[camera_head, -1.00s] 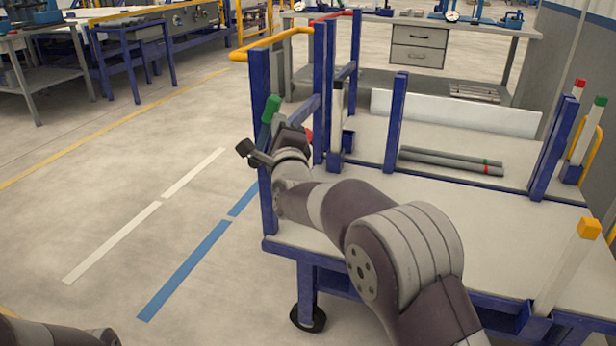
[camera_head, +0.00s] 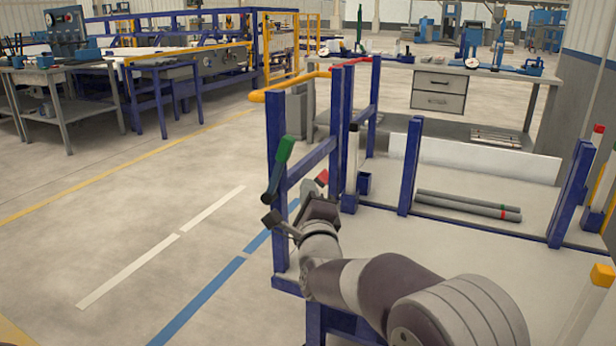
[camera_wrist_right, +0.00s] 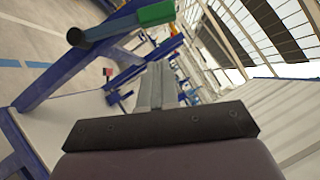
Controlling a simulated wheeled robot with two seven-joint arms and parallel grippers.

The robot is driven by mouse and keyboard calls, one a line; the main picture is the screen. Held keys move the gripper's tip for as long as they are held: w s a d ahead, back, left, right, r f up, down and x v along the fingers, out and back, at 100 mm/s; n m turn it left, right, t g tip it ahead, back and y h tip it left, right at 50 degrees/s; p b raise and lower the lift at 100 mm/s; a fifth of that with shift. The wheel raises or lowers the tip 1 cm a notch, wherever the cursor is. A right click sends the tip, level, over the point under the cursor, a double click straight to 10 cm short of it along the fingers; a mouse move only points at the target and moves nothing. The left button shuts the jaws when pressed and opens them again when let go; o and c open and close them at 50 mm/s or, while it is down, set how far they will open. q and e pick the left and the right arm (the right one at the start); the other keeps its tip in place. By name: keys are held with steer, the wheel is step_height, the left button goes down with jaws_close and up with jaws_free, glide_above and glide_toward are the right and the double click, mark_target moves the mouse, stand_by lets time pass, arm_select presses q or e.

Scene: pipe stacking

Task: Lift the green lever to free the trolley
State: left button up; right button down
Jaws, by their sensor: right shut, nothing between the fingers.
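The green lever, with a green grip (camera_head: 284,150) on a dark blue bar, slants up on the outer side of the trolley's (camera_head: 275,230) near-left post. My right gripper (camera_head: 314,188) is below and to the right of the grip, in front of the trolley frame. In its wrist view the fingers (camera_wrist_right: 160,68) are together and empty, apart from the lever. My left gripper is out of view.
Grey pipes (camera_head: 468,206) lie on the trolley. Open floor with white and blue stripes (camera_head: 205,300) is at left.

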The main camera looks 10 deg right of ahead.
steer(key=shift+v, duration=2.15)
steer(key=shift+d+r, duration=0.15)
steer(key=shift+d, duration=0.05)
